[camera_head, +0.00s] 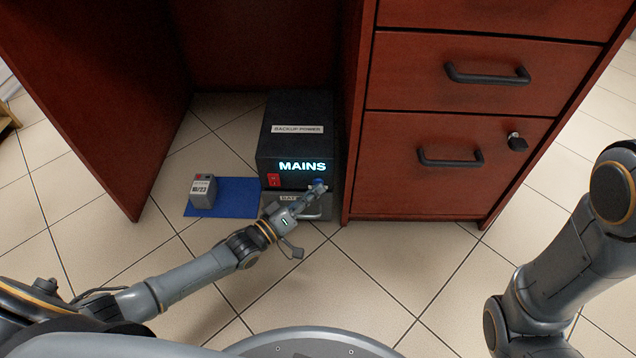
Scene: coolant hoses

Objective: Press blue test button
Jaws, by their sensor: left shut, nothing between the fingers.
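A black backup power unit (292,148) stands on the floor under the desk, with "MAINS" lit on its front. A small blue spot (319,182) at the right of that front looks like the blue test button, mostly covered by my fingers. My left gripper (316,190) is shut and empty, with its fingertips at this spot. I cannot tell whether they touch the button or whether it is pushed in. My right arm shows at the right edge, but its gripper is out of view.
A red switch (273,180) is at the front's left. A silver battery drawer (320,212) is below, partly hidden by my gripper. A grey battery block (203,191) stands on a blue mat (238,197) to the left. The desk drawers (450,165) rise close on the right.

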